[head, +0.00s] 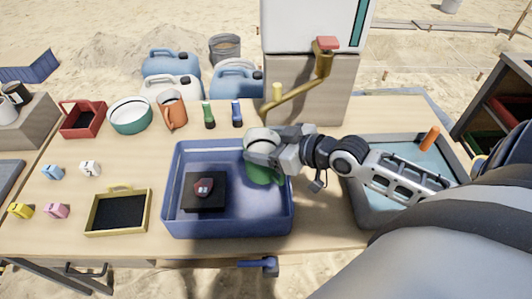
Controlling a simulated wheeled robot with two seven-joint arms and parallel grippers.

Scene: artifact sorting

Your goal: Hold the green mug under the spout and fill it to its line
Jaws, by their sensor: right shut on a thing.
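The green mug (263,174) is mostly hidden under my right gripper (262,154). Only a green part of it shows, over the right half of the blue basin. My right gripper is shut on the mug; its arm comes in from the right. The brass spout (295,93) reaches down and left from the white tank (310,25), its end just above and behind my gripper in the picture. A red handle (326,43) tops the spout. The mug's opening, its line and any water in it are hidden. My left gripper is not in view.
The blue basin (232,227) holds a black block with a dark red piece on it. Jugs, bowls, small bottles and a yellow tray (118,231) stand left and behind. A grey tray (382,220) with an orange-handled thing lies right, under my arm.

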